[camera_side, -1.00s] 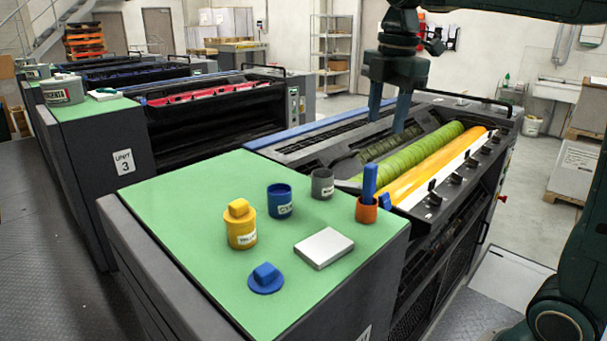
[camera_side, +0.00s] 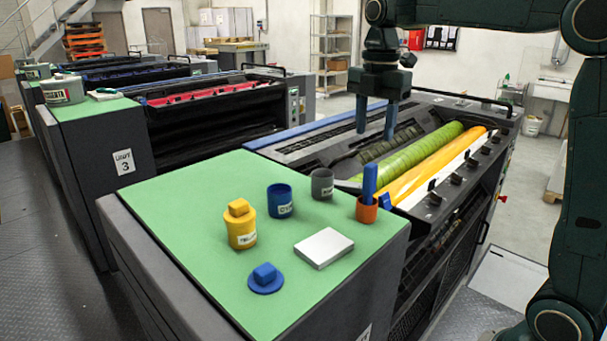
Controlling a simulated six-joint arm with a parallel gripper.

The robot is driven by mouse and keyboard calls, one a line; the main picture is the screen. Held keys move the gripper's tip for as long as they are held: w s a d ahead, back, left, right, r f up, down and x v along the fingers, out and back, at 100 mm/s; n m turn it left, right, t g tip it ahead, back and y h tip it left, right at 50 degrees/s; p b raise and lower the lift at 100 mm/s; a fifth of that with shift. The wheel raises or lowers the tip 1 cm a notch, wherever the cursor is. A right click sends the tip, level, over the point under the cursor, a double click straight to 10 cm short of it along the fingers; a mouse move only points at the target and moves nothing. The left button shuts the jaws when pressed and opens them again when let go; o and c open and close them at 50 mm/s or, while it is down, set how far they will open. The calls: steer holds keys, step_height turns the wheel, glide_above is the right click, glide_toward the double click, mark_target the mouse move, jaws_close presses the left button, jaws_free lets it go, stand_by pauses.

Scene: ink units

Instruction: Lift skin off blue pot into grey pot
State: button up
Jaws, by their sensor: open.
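The blue pot (camera_side: 280,203) stands upright and uncovered on the green top; its inside looks dark blue, and I cannot make out a skin in it. Its blue lid (camera_side: 265,279) lies on the green top near the front. The grey pot (camera_side: 322,184) stands uncovered just right of and behind the blue pot; its contents are too small to tell. My gripper (camera_side: 376,132) is open and empty, fingers pointing down, above the press behind the pots and to their right.
A yellow pot (camera_side: 241,225) with its lid on stands left of the blue pot. An orange cup (camera_side: 367,208) holds a blue-handled tool (camera_side: 370,182). A white slab (camera_side: 323,248) lies in front. The green top (camera_side: 190,215) is clear at left. Green and yellow rollers (camera_side: 425,150) lie at right.

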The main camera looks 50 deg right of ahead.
mark_target(371, 165)
steer(key=shift+f, duration=2.7)
steer(key=shift+f, duration=2.6)
jaws_close()
